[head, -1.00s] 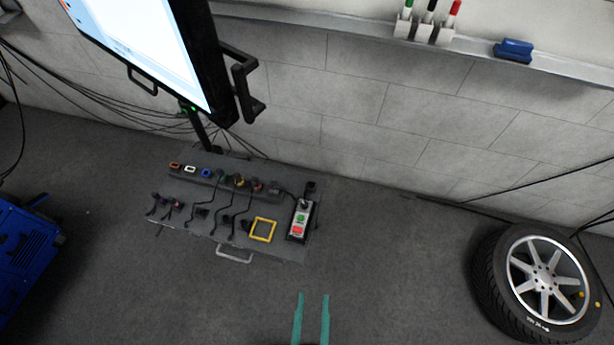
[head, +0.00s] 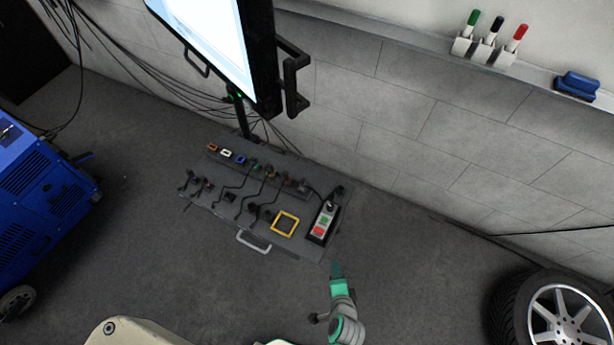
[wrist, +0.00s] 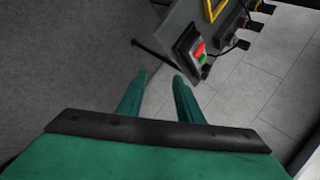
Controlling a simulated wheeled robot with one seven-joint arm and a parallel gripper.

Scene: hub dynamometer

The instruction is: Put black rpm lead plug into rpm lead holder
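In the head view a dark panel (head: 225,222) low by the wall carries a row of small sockets and several dark plugs with leads. I cannot tell which is the black rpm lead plug or the rpm lead holder; the parts are too small. Some dark plugs also show at the upper right of the wrist view (wrist: 236,32). My green gripper (head: 336,268) is to the front right of the panel, apart from it, seen nearly edge-on. In the wrist view my gripper (wrist: 160,78) has its two fingers apart with nothing between them.
A control box with green and red buttons (head: 323,222) and a yellow frame (head: 285,224) are on the panel's right. A screen (head: 208,40) hangs above. A blue machine (head: 40,195) stands left, a wheel (head: 565,310) right. The floor before the panel is clear.

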